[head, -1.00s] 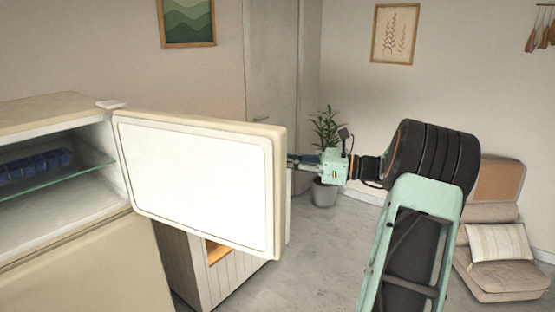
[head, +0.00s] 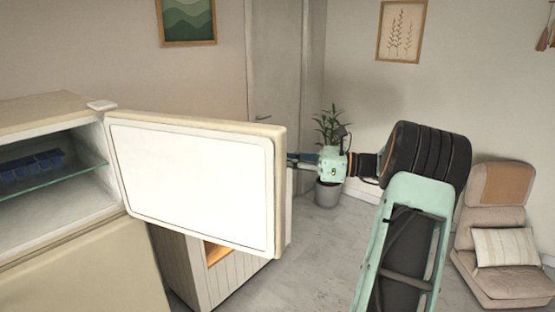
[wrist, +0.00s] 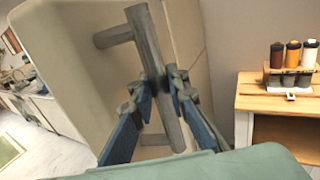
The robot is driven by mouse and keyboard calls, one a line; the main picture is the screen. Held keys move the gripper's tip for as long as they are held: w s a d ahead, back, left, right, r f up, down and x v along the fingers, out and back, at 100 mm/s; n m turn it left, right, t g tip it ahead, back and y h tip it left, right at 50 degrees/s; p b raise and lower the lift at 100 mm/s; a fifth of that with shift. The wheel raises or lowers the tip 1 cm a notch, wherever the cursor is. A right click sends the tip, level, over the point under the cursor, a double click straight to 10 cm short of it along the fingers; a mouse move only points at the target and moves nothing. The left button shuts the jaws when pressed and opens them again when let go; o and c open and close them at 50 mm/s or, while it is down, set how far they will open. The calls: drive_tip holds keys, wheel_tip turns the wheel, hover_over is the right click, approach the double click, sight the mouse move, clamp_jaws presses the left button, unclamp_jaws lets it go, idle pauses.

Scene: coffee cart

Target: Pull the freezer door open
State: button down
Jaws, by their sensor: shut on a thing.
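The freezer door (head: 195,182) stands swung wide open in the head view, its white inner panel facing me. The open freezer compartment (head: 45,205) is at the left, with a blue ice tray (head: 32,164) on a glass shelf. My gripper (head: 296,158) is at the door's far side by its free edge; the fingertips are partly hidden by the door there. In the wrist view, the grey bar handle (wrist: 150,45) stands off the door's cream outer face (wrist: 95,85), and my gripper (wrist: 160,95) is shut on it, one blue finger on each side.
A slatted wooden cabinet (head: 205,272) stands beneath and behind the door. A potted plant (head: 329,130) is beyond my wrist, and a cushioned chair (head: 495,215) is at the right. In the wrist view, bottles (wrist: 292,55) stand on a wooden shelf unit (wrist: 262,98). Grey floor (head: 325,240) is open between.

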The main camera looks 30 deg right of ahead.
drive_tip(key=shift+r, duration=0.1)
drive_tip(key=c, duration=1.8)
unclamp_jaws()
drive_tip(key=shift+c, duration=0.2)
drive_tip(key=v, duration=1.2)
